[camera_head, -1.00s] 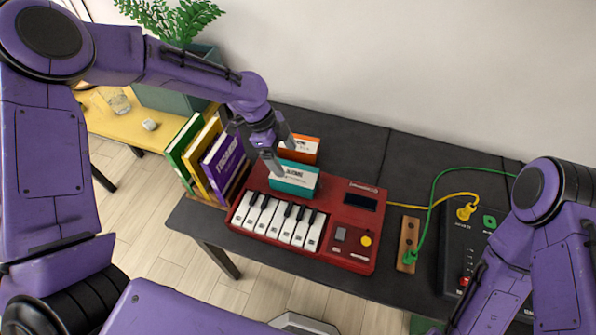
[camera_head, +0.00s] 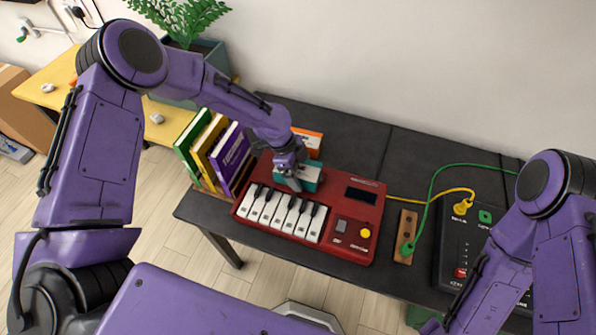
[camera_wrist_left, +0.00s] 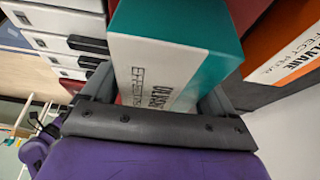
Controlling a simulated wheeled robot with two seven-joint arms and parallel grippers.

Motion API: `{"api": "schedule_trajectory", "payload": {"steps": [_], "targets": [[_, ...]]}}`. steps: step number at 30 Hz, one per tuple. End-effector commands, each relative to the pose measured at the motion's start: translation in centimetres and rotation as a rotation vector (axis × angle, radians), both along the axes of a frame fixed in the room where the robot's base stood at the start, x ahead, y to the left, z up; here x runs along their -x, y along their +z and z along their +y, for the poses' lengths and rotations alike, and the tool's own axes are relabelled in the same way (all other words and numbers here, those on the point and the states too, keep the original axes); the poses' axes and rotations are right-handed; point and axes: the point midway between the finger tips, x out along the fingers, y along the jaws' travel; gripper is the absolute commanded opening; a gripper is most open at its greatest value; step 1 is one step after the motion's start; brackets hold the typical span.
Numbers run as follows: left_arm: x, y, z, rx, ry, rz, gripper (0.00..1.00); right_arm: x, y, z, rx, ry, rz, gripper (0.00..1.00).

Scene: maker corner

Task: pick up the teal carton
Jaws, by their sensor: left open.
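The teal carton (camera_head: 313,178) has a teal top and a white lettered side. It stands at the back of the red keyboard unit (camera_head: 352,222), partly hidden behind my left gripper (camera_head: 290,180). In the left wrist view the teal carton (camera_wrist_left: 175,50) fills the space between the fingers of my open left gripper (camera_wrist_left: 158,100). The fingers are on either side of it; I cannot tell whether they touch it. My right arm shows at the lower right, but its gripper is out of frame.
An orange carton (camera_head: 309,140) stands close behind the teal one. Books (camera_head: 212,150) stand left of the keyboard. A wooden strip (camera_head: 405,236) and a black box with cables (camera_head: 458,240) lie to the right.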

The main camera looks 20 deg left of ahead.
Motion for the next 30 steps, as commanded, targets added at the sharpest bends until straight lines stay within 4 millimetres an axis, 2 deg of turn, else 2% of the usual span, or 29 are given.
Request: {"api": "schedule_trajectory", "payload": {"steps": [14, 15, 19, 20, 26, 30], "targets": [[0.01, -0.39, 0.0, 0.0, 0.0, 0.0, 0.87, 0.0, -0.36, 0.0, 0.0, 0.0, 0.0, 0.0], [0.01, -0.39, 0.0, 0.0, 0.0, 0.0, 0.84, 0.0, -0.36, 0.0, 0.0, 0.0, 0.0, 0.0], [0.01, -0.39, 0.0, 0.0, 0.0, 0.0, 0.42, 0.0, -0.36, 0.0, 0.0, 0.0, 0.0, 0.0], [0.01, -0.38, 0.0, 0.0, 0.0, 0.0, 0.39, 0.0, -0.36, 0.0, 0.0, 0.0, 0.0, 0.0], [-0.02, -0.31, -0.01, 0.0, 0.0, -0.001, 0.39, -0.01, -0.32, 0.0, 0.0, 0.0, 0.0, 0.0], [-0.04, 0.51, -0.02, 0.0, 0.0, -0.001, 0.39, -0.01, 0.42, 0.0, 0.0, 0.0, 0.0, 0.0]]}}
